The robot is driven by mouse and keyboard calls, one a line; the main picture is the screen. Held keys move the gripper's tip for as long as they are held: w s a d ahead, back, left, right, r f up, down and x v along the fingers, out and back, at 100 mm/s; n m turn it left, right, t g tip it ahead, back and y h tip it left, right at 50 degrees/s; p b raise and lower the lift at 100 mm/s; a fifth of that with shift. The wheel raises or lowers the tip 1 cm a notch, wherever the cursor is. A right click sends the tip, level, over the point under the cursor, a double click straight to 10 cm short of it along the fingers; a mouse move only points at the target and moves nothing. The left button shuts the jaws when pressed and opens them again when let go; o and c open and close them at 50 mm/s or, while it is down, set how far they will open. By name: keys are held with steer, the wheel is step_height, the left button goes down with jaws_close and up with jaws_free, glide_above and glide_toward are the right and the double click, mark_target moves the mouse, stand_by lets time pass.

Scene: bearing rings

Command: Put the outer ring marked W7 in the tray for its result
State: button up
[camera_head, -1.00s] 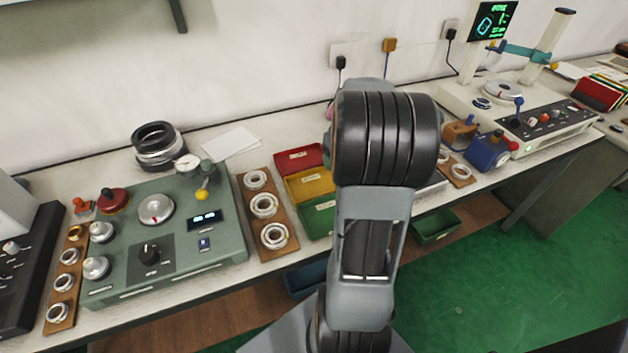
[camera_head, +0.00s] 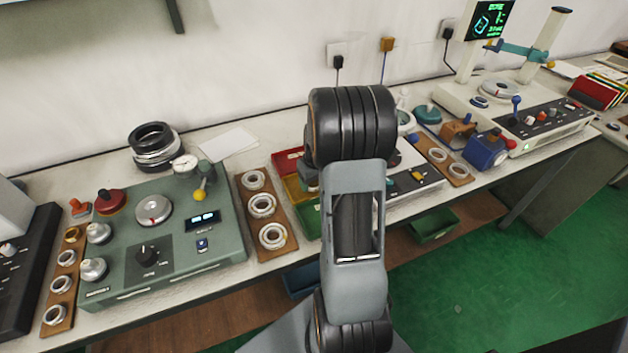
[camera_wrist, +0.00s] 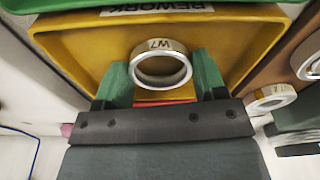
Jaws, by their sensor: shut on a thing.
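The outer ring marked W7 (camera_wrist: 161,68) is a silvery metal ring between the green fingers of my gripper (camera_wrist: 160,80). The gripper is shut on it, and the W7 mark faces the wrist camera. Behind the ring in the wrist view is the yellow tray (camera_wrist: 70,45), labelled REWORK. I cannot tell the ring's height above the tray floor. The head view shows the yellow tray (camera_head: 293,188) between the red tray (camera_head: 287,162) and the green tray (camera_head: 309,225), all partly covered by my arm. The ring is hidden there.
A wooden rack of rings (camera_head: 277,220) stands left of the trays. Left of it is a green gauge box (camera_head: 170,265) with a dial. Right of my arm are a panel with knobs, another ring rack (camera_head: 437,168) and a blue device (camera_head: 485,152). The wall is behind.

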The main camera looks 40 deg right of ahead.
steer(key=shift+f, duration=0.15)
steer(key=o, duration=1)
steer(key=shift+c, duration=0.2)
step_height(320, 180, up, 11)
steer(key=s, duration=0.1)
steer(key=s+a+r, duration=0.1)
steer(key=s+a, duration=0.3)
steer(key=a, duration=0.3)
steer(key=s+a+r+t, duration=0.1)
steer(key=s+a, duration=0.2)
steer(key=a, duration=0.4)
steer(key=s+a+r+n, duration=0.1)
steer(key=s+a, duration=0.3)
steer(key=a, duration=0.3)
steer(key=shift+s+r+t+p, duration=0.3)
steer(key=shift+s+t+p, duration=0.05)
steer(key=shift+t+p, duration=0.05)
step_height(320, 180, up, 5)
steer(key=p, duration=0.4)
